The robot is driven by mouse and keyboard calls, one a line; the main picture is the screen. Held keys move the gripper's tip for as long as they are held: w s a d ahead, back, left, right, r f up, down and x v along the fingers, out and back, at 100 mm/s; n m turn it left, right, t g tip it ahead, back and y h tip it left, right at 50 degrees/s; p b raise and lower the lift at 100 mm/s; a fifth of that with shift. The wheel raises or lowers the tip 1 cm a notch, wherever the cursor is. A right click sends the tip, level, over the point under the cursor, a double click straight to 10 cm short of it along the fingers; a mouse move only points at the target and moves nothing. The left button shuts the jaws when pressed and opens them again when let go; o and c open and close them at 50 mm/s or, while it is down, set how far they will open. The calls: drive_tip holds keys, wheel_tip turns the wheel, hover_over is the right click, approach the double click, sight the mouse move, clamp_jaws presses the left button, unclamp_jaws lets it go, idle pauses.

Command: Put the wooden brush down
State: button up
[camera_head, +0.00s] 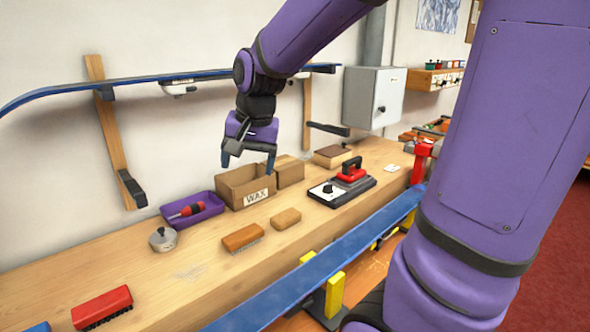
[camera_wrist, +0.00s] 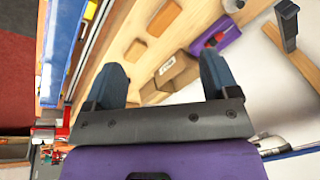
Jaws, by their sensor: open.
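The wooden brush (camera_head: 242,238), an orange-brown block with short bristles underneath, lies on the wooden bench in the head view. It seems to be the upper of two tan blocks in the wrist view (camera_wrist: 165,18). My gripper (camera_head: 248,163) is open and empty, with its fingers pointing down. It hangs above the cardboard wax box, behind and above the brush and clear of it. In the wrist view the two blue fingers (camera_wrist: 162,66) are wide apart with nothing held between them.
The wax box (camera_head: 257,198) stands below my gripper, beside a purple tray (camera_head: 192,209) with a red-handled tool. A cork-like block (camera_head: 286,218) lies right of the brush.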

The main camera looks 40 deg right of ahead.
drive_tip(key=s+a+r+n+t, duration=0.1)
drive_tip(key=s+n, duration=0.3)
drive_tip(key=s, duration=0.4)
drive_tip(key=s+a+r+n+t, duration=0.1)
drive_tip(key=s+r+n, duration=0.2)
drive_tip(key=s, duration=0.5)
drive_tip(key=shift+s+a+r+n+h, duration=0.2)
drive_tip(key=shift+s+a+n+h, duration=0.1)
drive_tip(key=shift+s+n, duration=0.15)
drive_tip(key=shift+o, duration=0.5)
drive_tip(key=shift+w, duration=0.1)
